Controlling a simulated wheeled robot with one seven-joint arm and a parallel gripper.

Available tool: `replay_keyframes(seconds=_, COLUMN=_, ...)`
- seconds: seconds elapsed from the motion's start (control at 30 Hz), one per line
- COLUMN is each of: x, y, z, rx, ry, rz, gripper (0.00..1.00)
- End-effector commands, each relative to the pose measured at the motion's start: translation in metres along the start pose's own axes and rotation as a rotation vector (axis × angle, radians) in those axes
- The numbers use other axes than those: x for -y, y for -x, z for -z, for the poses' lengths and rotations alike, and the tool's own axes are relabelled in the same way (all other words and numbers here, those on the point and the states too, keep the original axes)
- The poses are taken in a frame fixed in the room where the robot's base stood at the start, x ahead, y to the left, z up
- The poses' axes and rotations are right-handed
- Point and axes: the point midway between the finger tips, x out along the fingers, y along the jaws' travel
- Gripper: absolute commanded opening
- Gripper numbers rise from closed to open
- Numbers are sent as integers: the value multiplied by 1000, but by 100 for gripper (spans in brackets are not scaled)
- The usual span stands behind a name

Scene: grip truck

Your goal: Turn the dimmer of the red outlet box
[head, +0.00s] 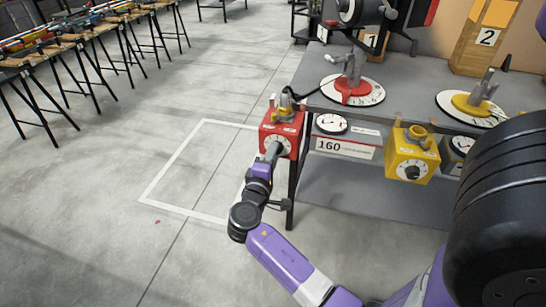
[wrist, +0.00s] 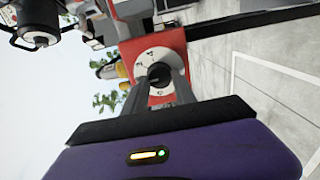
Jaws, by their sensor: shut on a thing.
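The red outlet box (head: 292,128) hangs at the left front corner of the grey table. In the wrist view the same red box (wrist: 172,48) appears turned on its side, with a white dial plate and a black dimmer knob (wrist: 158,73) at its middle. My gripper (head: 273,151) reaches up to the box's front face. In the wrist view its two grey fingers (wrist: 157,86) are shut on the dimmer knob from both sides. The fingers hide part of the dial, and in the head view my gripper hides the knob.
A yellow outlet box (head: 412,155) hangs to the right along the same table (head: 423,85). A sign reading 160 (head: 345,147) and a round dial (head: 331,123) sit between them. Dials with red and yellow bases stand on top. Open floor lies left, marked with a white outline.

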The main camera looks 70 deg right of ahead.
Motion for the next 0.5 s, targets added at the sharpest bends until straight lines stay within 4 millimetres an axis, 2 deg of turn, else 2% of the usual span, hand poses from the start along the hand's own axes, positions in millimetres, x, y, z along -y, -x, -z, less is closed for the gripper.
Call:
replay_keyframes(seconds=0.37, x=2, y=0, z=-1, rx=0, ry=-2, rz=3, gripper=0)
replay_keyframes(seconds=0.4, x=2, y=0, z=-1, rx=0, ry=-2, rz=3, gripper=34)
replay_keyframes(seconds=0.5, x=2, y=0, z=-1, rx=0, ry=-2, rz=3, gripper=54)
